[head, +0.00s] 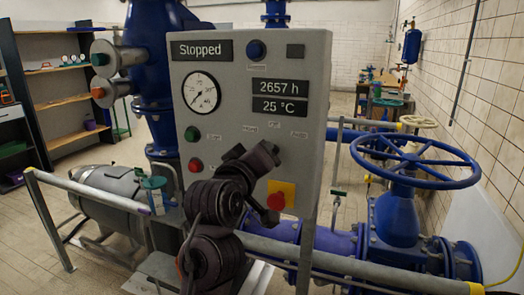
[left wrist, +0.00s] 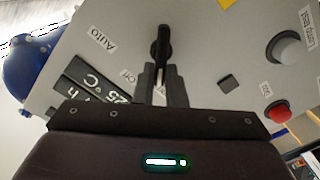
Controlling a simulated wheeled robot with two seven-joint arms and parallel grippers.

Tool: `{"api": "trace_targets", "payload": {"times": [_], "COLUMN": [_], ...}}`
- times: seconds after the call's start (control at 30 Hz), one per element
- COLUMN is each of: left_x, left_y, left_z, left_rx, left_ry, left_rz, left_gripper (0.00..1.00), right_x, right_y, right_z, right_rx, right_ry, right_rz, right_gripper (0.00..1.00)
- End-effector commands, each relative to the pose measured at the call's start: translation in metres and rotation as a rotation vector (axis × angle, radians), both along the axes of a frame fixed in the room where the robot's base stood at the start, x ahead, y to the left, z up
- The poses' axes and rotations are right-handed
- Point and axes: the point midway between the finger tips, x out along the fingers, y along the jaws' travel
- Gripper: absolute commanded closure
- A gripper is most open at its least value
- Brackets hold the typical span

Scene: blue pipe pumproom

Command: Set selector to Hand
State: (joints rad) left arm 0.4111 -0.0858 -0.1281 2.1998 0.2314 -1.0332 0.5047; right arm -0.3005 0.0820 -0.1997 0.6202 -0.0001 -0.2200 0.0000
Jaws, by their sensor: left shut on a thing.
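The grey control panel (head: 240,95) stands upright in the head view, its display reading "Stopped". The selector (left wrist: 163,42) is a black lever knob in the left wrist view, where the panel appears rotated. My left gripper (left wrist: 161,85) is shut on its near end. The labels AUTO (left wrist: 103,38) and Off (left wrist: 128,75) are to the left of the lever; a Hand label cannot be made out there. Which label the lever points at cannot be told. In the head view my left gripper (head: 268,152) is against the panel and hides the selector. My right gripper is not in view.
A red mushroom button on a yellow plate (head: 284,187) is just below my gripper. Green (head: 192,134) and red (head: 195,165) buttons are at the panel's left. A blue handwheel (head: 415,160) is close on the right; a railing (head: 95,190) runs in front.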

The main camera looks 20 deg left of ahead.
Motion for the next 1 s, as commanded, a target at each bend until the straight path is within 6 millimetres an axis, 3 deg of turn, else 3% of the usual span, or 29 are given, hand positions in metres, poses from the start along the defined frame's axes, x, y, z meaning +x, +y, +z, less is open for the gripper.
{"api": "trace_targets", "payload": {"times": [0.5, 0.53, 0.67, 1.0], "left_x": [0.0, 0.0, 0.0, -0.0034], "left_y": [0.0005, 0.0005, 0.0005, 0.0006], "left_z": [-0.0002, -0.0002, -0.0002, -0.0007], "left_rx": [-0.02, -0.02, -0.02, -0.019], "left_ry": [0.0, 0.0, 0.0, 0.0], "left_rz": [0.001, 0.001, 0.001, 0.001], "left_gripper": [1.0, 0.85, 0.68, 0.67], "right_x": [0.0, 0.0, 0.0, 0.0], "right_y": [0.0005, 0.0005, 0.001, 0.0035], "right_z": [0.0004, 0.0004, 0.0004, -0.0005], "right_rx": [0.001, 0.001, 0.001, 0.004], "right_ry": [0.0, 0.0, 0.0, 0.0], "right_rz": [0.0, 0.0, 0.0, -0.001], "right_gripper": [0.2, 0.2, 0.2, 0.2]}}
